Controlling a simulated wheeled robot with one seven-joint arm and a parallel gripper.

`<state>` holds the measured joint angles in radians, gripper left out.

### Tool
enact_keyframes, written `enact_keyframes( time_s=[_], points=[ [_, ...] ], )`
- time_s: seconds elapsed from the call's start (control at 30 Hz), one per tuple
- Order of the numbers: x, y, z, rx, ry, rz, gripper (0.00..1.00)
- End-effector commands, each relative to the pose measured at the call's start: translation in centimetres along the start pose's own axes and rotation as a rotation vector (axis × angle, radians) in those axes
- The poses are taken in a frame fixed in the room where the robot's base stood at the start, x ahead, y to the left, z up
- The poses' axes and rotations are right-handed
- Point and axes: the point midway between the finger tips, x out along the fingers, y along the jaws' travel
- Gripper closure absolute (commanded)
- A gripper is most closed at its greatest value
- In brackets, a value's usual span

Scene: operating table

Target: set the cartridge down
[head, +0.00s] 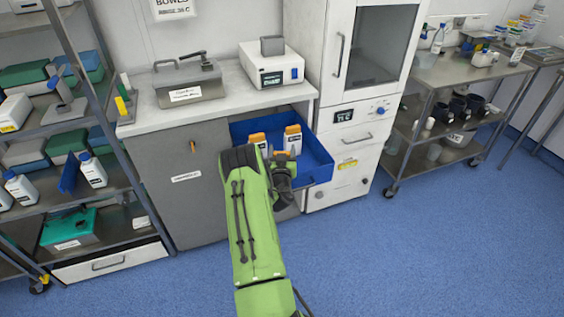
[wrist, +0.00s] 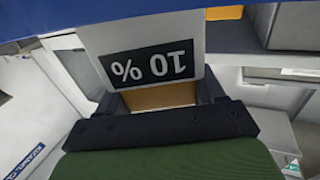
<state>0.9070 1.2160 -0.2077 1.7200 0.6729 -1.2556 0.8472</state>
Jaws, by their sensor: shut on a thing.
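In the wrist view my gripper (wrist: 158,98) is shut on the orange end of a white cartridge (wrist: 185,40). The cartridge has a black label reading "10 %", upside down in this view. In the head view my gripper (head: 283,168) is at the front of an open blue drawer (head: 318,165). My arm and gripper hide most of the held cartridge there. Two other white containers with orange tops, one on the right (head: 292,137) and one on the left (head: 258,141), stand in the drawer. Whether the held cartridge touches the drawer floor cannot be told.
A counter (head: 225,92) above the drawer bears a metal box (head: 188,85) and a white device (head: 271,66). A white cabinet (head: 335,190) stands right of the drawer. A shelf rack (head: 110,215) is at the left, a steel cart (head: 465,75) at the right. The blue floor in front is clear.

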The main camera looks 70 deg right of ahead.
Motion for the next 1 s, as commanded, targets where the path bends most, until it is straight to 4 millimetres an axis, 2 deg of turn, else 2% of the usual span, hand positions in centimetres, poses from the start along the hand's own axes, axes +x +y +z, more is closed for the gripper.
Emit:
enact_keyframes(
  time_s=[0.03, 0.1, 0.47, 0.5, 0.6, 0.67, 1.0],
  points=[
    [0.0, 0.1, 1.6, 0.000, -0.003, 0.001, 0.85],
    [0.0, 0.1, 2.7, -0.001, -0.002, 0.001, 0.85],
    [0.0, 0.0, 3.0, 0.000, -0.001, 0.000, 0.85],
    [0.0, 0.0, 3.0, 0.000, -0.002, 0.001, 0.29],
    [0.0, 0.0, 2.9, 0.000, -0.002, 0.000, 0.14],
    [0.0, 0.0, 2.9, 0.000, -0.002, 0.000, 0.07],
    [0.0, 0.0, 2.6, 0.000, -0.002, 0.000, 0.07]
  ],
)
